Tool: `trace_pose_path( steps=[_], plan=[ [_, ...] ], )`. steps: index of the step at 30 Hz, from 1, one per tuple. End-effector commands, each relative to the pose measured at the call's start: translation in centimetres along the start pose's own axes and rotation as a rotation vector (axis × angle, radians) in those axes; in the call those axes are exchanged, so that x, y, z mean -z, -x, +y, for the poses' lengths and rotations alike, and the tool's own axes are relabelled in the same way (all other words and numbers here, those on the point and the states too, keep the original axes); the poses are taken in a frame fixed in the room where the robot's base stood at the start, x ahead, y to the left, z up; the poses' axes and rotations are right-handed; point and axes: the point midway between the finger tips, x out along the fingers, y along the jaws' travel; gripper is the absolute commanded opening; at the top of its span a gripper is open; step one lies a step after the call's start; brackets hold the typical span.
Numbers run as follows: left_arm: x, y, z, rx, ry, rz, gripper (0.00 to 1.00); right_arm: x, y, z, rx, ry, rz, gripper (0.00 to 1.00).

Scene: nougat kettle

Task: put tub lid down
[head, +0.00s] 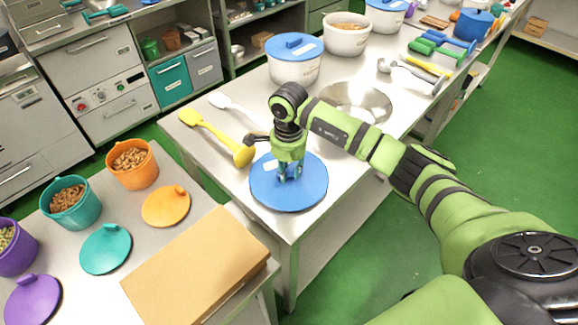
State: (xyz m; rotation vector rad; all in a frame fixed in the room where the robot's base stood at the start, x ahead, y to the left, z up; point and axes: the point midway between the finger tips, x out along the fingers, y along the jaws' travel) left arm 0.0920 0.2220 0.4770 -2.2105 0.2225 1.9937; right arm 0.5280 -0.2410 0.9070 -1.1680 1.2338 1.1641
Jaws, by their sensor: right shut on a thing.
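A round blue tub lid (262,190) lies level at the near corner of the steel table (290,228). My right gripper (290,172) points down from above and is shut on the lid's handle, which the fingers mostly hide. I cannot tell whether the lid touches the table top or hovers just above it. An open white tub (346,42) with tan contents stands farther back on the table. My left gripper is not in view.
A yellow ladle (215,136) and a white spoon (235,106) lie left of the lid. A metal bowl (372,103) and a lidded white tub (293,72) stand behind. A cardboard box (195,268), small bins and loose lids occupy the near-left table.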

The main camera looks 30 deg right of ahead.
Motion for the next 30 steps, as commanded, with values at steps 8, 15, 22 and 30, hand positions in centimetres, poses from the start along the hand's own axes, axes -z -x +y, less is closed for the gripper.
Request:
trace_pose_path(
  steps=[8,15,22,30],
  plan=[
    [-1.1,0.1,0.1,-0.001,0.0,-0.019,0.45,0.0,-0.3,-0.1,0.002,0.001,0.0,0.0],
    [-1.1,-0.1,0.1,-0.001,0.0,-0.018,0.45,0.0,-0.5,0.0,0.002,0.001,0.0,0.53],
    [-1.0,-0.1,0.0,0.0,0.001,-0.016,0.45,0.0,-0.5,0.0,0.002,0.001,0.0,0.53],
    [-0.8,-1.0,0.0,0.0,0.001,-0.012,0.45,0.0,2.1,-0.2,0.009,0.003,0.0,0.53]
  ],
)
